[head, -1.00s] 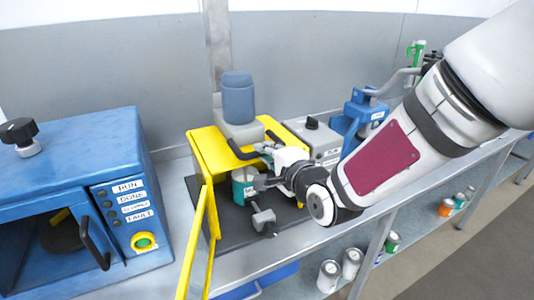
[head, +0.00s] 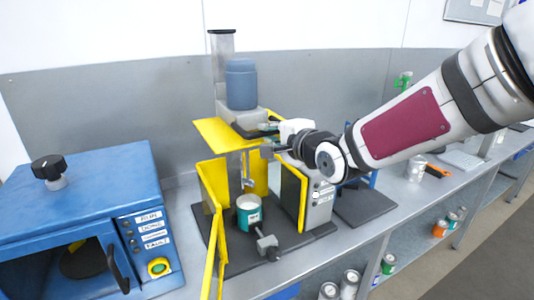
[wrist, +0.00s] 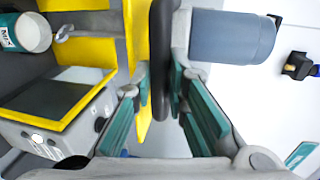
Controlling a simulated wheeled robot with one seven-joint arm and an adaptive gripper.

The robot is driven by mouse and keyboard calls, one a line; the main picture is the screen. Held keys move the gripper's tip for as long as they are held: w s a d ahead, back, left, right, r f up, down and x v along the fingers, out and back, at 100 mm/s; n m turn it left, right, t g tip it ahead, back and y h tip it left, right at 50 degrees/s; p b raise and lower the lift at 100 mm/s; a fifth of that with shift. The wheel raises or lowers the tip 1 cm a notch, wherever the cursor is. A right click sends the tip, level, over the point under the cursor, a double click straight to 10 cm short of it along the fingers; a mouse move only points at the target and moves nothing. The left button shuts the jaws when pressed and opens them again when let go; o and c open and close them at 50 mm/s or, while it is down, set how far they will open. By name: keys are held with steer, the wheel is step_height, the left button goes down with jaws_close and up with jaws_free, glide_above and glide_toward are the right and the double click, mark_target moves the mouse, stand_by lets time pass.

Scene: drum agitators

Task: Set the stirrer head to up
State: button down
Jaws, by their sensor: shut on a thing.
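The stirrer head, with its blue motor (head: 241,85), sits high on its grey column (head: 222,45) above the yellow guard (head: 212,160). The motor also shows in the wrist view (wrist: 232,38). My gripper (head: 266,139) is at the front right of the head, shut on its black handle (wrist: 160,60), which lies between the fingers in the wrist view. The stirring shaft (head: 248,172) hangs below the head, its lower end above an open can (head: 249,218) with a teal label. The can stands upright on the dark base (head: 235,263).
A clamp (head: 267,246) stands in front of the can. Yellow guard doors (head: 213,235) stand open at the front. A blue oven-like machine (head: 75,200) is on the left. A grey control box (head: 319,200) stands to the right, below my arm.

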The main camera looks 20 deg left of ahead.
steer(key=shift+r+p, duration=0.3)
steer(key=shift+r, duration=0.8)
steer(key=c, duration=1.6)
jaws_free()
steer(key=shift+r, duration=0.1)
steer(key=shift+o, duration=0.2)
steer(key=v, duration=1.2)
steer(key=shift+w, duration=0.1)
